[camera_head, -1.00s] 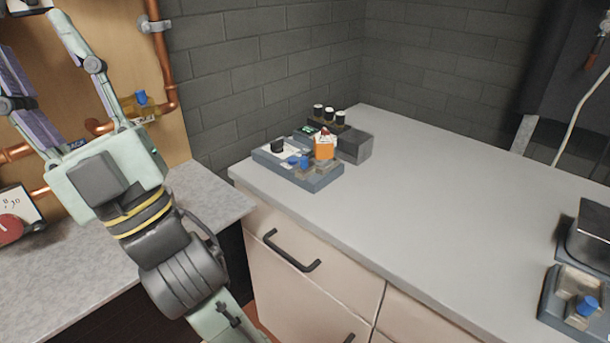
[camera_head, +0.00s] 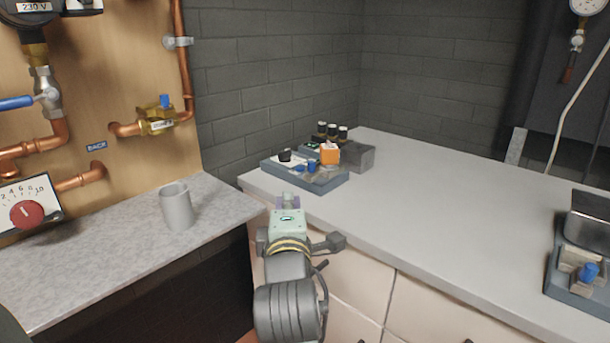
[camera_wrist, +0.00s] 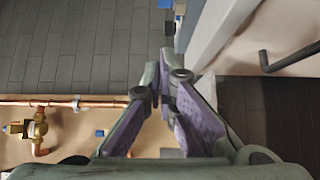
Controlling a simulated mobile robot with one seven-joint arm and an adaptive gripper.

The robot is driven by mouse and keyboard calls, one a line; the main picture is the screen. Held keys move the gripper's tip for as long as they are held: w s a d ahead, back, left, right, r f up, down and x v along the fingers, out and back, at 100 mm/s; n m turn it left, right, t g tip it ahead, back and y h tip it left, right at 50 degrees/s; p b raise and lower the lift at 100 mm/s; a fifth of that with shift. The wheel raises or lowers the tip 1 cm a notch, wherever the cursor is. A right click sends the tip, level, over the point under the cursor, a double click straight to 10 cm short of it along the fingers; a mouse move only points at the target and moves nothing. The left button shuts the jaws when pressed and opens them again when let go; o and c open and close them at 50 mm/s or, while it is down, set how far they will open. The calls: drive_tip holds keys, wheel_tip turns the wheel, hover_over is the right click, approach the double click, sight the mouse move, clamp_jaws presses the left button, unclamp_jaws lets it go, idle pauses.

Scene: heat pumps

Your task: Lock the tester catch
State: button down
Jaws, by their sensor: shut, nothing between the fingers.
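A blue-grey unit (camera_head: 318,180) sits at the left corner of the right-hand counter. It carries a black knob (camera_head: 284,155), small blue parts (camera_head: 311,166) and an orange block (camera_head: 330,153). A second grey base with a blue knob (camera_head: 590,272) and a dark box-shaped part (camera_head: 590,222) is at the right edge. I cannot tell which one is the tester, and no catch is clear at this size. My gripper (camera_head: 288,200) is in front of the counter's left corner, apart from the unit. Its purple-padded fingers (camera_wrist: 164,82) are shut and empty in the wrist view.
Black-capped pieces (camera_head: 332,132) and a grey block (camera_head: 358,157) stand behind the unit. The counter's middle (camera_head: 450,215) is clear. A grey mug (camera_head: 177,206) stands on the left worktop below copper pipes and a brass valve (camera_head: 157,118). A drawer handle (camera_wrist: 290,58) shows in the wrist view.

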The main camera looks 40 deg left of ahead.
sight(314, 166)
drive_tip(key=shift+w+a, duration=0.1)
drive_tip(key=x, duration=0.4)
drive_tip(key=d+p+x, duration=0.1)
drive_tip(key=x, duration=0.3)
drive_tip(key=w+p+x, duration=0.1)
drive_tip(key=x, duration=0.2)
drive_tip(key=shift+w, duration=1)
